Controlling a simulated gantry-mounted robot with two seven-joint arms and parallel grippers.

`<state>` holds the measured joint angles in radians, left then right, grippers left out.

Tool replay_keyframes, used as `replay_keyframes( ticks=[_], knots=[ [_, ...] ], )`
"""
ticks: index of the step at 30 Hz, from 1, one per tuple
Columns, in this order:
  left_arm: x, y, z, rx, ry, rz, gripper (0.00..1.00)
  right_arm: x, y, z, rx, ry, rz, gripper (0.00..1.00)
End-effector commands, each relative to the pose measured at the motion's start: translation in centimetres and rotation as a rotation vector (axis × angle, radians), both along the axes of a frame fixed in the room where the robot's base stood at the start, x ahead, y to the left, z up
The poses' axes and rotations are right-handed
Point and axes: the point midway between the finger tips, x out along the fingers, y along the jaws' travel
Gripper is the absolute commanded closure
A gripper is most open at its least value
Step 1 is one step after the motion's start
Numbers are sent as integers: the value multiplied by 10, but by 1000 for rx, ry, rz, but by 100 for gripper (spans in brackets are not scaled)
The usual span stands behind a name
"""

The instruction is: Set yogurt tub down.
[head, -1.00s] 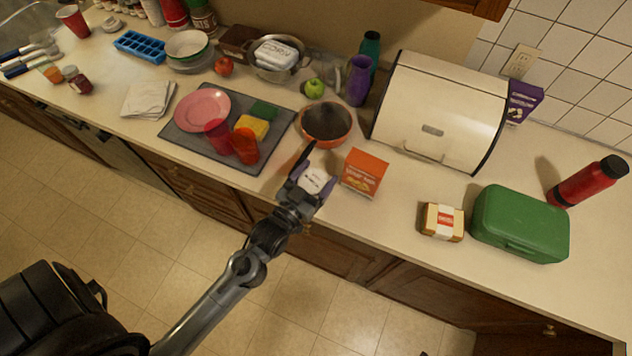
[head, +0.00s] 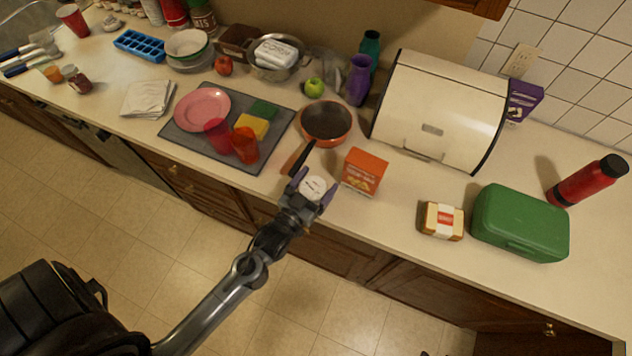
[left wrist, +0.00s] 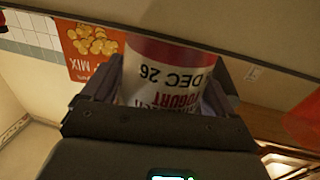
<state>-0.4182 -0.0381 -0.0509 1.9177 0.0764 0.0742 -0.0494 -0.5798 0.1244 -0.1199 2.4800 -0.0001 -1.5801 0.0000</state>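The yogurt tub (head: 314,187), white with a round pale lid, is between the fingers of my left gripper (head: 312,190), by the counter's front edge. In the left wrist view the tub (left wrist: 168,82) shows a red band and upside-down lettering, "DEC 26" and "YOGURT". The left gripper's fingers (left wrist: 165,95) lie along both its sides and appear shut on it. The tub's base is hidden, so I cannot tell whether it touches the counter (head: 395,215). My right gripper is not in view.
An orange snack box (head: 364,172) stands just right of the tub. A frying pan (head: 326,121) is behind, its dark handle pointing toward the gripper. A dark mat (head: 190,143) with cups and a plate lies left. Counter is clear between the orange box and the bread package (head: 442,220).

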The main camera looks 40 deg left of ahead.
Motion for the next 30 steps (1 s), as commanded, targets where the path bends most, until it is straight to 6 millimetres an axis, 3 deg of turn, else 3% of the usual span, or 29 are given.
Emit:
replay_keyframes(
  ticks=[6, 10, 24, 30],
  knots=[
    [0, 0, 3, 0, 0, 0, 13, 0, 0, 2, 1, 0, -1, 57],
    [-11, 0, 2, 0, 2, 0, 13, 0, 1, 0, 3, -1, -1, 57],
    [-90, -4, 1, 0, 3, -1, 13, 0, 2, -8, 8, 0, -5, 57],
    [-111, -5, 2, 0, 2, -1, 13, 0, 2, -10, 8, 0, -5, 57]
  ],
)
